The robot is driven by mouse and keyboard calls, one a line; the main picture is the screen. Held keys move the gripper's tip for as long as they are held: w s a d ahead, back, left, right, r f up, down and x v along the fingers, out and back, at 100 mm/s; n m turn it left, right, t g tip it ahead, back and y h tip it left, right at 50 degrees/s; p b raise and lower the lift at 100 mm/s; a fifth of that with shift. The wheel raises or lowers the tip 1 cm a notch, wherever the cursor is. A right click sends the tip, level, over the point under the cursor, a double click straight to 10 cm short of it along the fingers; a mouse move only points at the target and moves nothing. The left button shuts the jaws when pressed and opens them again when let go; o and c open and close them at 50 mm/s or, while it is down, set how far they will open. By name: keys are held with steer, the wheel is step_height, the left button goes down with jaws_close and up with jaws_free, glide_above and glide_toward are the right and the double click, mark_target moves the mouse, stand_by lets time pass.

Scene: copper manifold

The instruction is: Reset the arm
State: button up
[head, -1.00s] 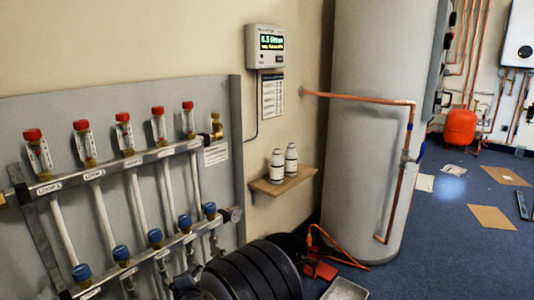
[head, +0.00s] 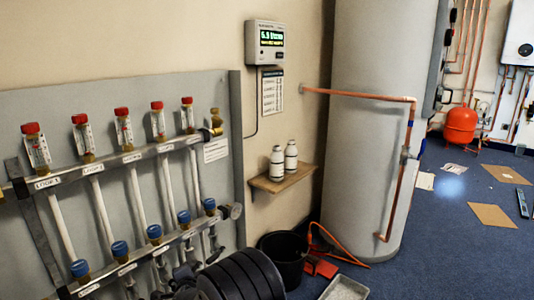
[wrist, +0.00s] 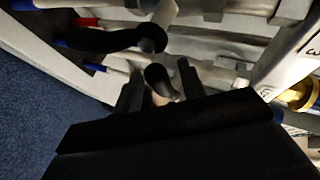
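My gripper (wrist: 160,92) shows in the wrist view with its two dark fingers apart. A dark rounded lever end (wrist: 160,80) appears in the gap between them; I cannot tell whether the fingers touch it. Another black lever (wrist: 100,40) with a round end lies just beyond. In the head view my black ribbed arm is at the bottom centre, in front of the manifold's lower right; the gripper itself is not clear there. The manifold board (head: 225,110) carries several red-capped gauges (head: 122,125) above and several blue-capped valves (head: 154,233) below.
A black bucket (head: 292,268) stands right of my arm, near a grey tray (head: 344,289) and an orange hose (head: 325,240). A wooden shelf (head: 283,180) holds two white bottles. A large grey cylinder (head: 350,170) stands behind.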

steer(key=shift+f+n+t+h+b, duration=0.3)
steer(key=shift+f+n+t+b, duration=0.2)
steer(key=shift+n+t, duration=0.1)
steer(key=shift+d, duration=0.15)
